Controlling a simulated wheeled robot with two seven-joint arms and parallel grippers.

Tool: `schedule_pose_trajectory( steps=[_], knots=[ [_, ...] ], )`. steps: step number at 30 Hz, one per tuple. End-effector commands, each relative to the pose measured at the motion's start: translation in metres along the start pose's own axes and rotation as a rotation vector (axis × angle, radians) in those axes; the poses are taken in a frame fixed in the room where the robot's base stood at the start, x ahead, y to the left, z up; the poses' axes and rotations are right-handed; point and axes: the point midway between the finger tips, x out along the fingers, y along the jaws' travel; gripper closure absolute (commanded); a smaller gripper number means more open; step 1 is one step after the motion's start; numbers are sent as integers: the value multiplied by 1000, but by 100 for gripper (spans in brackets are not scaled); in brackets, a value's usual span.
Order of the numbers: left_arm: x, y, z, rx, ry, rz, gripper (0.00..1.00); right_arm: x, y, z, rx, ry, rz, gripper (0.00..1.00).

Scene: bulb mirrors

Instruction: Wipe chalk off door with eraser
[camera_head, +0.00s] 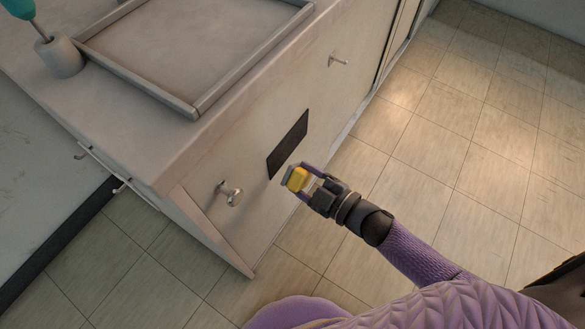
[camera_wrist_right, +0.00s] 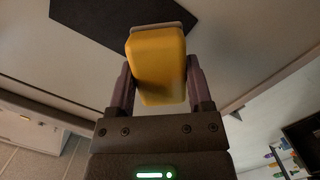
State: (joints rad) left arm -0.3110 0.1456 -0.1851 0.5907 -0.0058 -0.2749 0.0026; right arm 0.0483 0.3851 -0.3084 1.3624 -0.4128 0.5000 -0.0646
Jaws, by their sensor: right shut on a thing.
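The eraser (camera_head: 298,179) is a yellow block with a grey pad on its far face. My right gripper (camera_head: 301,181) is shut on it, and the right wrist view shows the yellow body (camera_wrist_right: 157,65) between the two fingers. The door (camera_head: 250,165) is the pale side of a cabinet, with a dark rectangular panel (camera_head: 288,144) on it. The eraser is close to the panel's lower right end; I cannot tell if its pad touches the door. The dark panel (camera_wrist_right: 100,22) also shows behind the eraser in the right wrist view. I cannot make out chalk marks. My left gripper is not in view.
A metal knob (camera_head: 231,193) sticks out of the door left of the panel, and a small handle (camera_head: 338,60) is further right. A shallow tray (camera_head: 135,79) and a holder (camera_head: 62,57) with a teal-handled tool stand on the counter. The tiled floor (camera_head: 450,150) at right is clear.

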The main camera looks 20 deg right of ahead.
Motion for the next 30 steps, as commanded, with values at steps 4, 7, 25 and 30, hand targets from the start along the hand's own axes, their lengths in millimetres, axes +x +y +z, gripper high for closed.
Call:
schedule_pose_trajectory(
  steps=[4, 7, 25, 30],
  knots=[
    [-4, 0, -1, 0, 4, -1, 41, -16, 1, 2, 0, -1, 0, 90],
    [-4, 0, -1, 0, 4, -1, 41, -19, 0, 3, 0, -1, 0, 90],
    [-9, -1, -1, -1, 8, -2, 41, -49, 0, 8, -1, -2, 0, 90],
    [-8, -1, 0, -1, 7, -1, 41, -49, 0, 8, 0, -2, 0, 90]
  ],
)
